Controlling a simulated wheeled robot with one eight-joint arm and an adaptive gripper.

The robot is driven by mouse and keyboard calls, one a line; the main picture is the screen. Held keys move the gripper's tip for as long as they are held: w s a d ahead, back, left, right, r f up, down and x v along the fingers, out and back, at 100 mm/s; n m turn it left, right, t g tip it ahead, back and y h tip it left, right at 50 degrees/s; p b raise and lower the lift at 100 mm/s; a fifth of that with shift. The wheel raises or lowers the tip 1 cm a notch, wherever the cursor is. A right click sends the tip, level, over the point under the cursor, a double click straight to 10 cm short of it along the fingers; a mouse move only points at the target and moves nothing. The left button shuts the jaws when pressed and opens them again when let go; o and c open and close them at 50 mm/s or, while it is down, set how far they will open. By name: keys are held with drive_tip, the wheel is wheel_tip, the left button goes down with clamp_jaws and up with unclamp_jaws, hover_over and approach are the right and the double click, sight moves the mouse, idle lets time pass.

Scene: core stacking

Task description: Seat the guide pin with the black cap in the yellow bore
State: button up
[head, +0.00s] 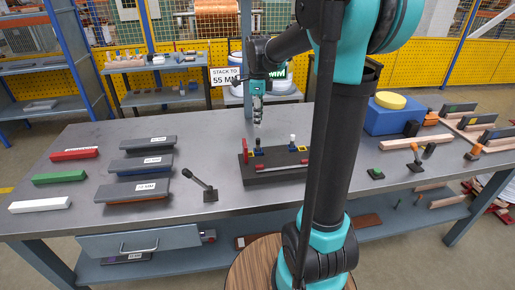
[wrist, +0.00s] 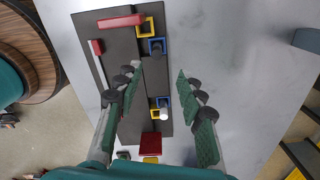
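The guide pin with the black cap (head: 258,142) stands upright in a blue square holder on the dark fixture (head: 262,178). In the wrist view this black-capped pin (wrist: 157,48) shows in the upper blue square. One yellow bore (wrist: 144,25) lies beside it and looks empty. My gripper (head: 257,124) hangs above the fixture, pointing down. Its fingers (wrist: 159,72) are apart with nothing between them.
Red blocks stand on the fixture, one at its left end (head: 245,152). A black lever (head: 203,187) stands left of it. Dark labelled bars (head: 140,165) lie further left. A blue box (head: 392,119) stands right. Bare grey tabletop (head: 225,150) surrounds the fixture.

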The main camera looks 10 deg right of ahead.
hover_over(259, 139)
drive_tip(key=f, duration=0.4)
drive_tip(key=shift+w+f, duration=0.15)
drive_tip(key=shift+w, duration=0.2)
drive_tip(key=shift+s+f, duration=0.15)
drive_tip(key=shift+f, duration=1.35)
drive_tip(key=shift+s+f, duration=0.15)
drive_tip(key=shift+f, duration=1.35)
clamp_jaws()
